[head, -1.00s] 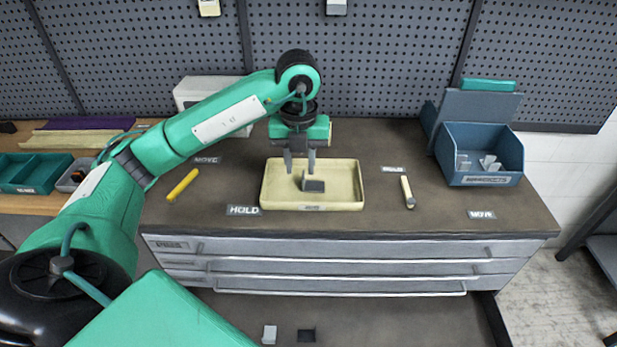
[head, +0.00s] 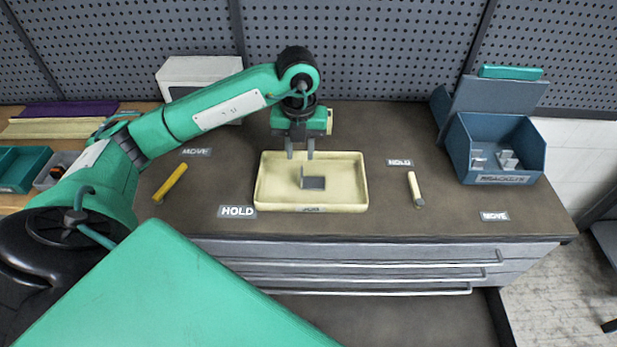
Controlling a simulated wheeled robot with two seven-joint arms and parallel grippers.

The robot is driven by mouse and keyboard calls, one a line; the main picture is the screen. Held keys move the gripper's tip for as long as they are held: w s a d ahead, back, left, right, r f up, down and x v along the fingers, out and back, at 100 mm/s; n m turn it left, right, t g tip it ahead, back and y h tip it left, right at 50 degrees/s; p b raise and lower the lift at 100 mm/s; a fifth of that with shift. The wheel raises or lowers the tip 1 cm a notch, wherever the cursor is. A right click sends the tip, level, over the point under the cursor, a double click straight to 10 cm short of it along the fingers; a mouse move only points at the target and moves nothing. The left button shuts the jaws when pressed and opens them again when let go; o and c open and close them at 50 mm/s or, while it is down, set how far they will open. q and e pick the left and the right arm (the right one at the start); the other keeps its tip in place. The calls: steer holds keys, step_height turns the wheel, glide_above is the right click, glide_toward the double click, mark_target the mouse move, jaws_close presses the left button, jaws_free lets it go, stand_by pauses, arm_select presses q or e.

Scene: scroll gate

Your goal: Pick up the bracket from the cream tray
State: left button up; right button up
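The cream tray (head: 345,200) stands on the brown worktop in the head view. A small grey bracket (head: 313,182) lies in it, with one flange upright at its left end. My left gripper (head: 300,157) points down over the back part of the tray, above and behind the bracket. Its two fingers are apart with nothing between them. The fingertips look clear of the bracket. My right gripper is not in view.
A blue bin (head: 502,150) with several brackets stands at the right. A yellow marker (head: 171,184) lies left of the tray, and a cream one (head: 415,188) right of it. A white box (head: 200,77) stands at the back left.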

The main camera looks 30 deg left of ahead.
mark_target(307, 183)
arm_select(q)
step_height(307, 183, down, 2)
steer(key=shift+w+a+f, duration=0.1)
steer(key=shift+a, duration=0.05)
steer(key=shift+d+f+p, duration=0.2)
steer(key=shift+f+p, duration=0.15)
steer(key=f, duration=0.1)
steer(key=f+p, duration=0.1)
steer(key=f, duration=0.1)
steer(key=shift+s+d+f, duration=0.15)
steer(key=shift+s+f, duration=0.1)
steer(key=shift+s, duration=0.05)
steer(key=shift+f, duration=0.55)
jaws_close()
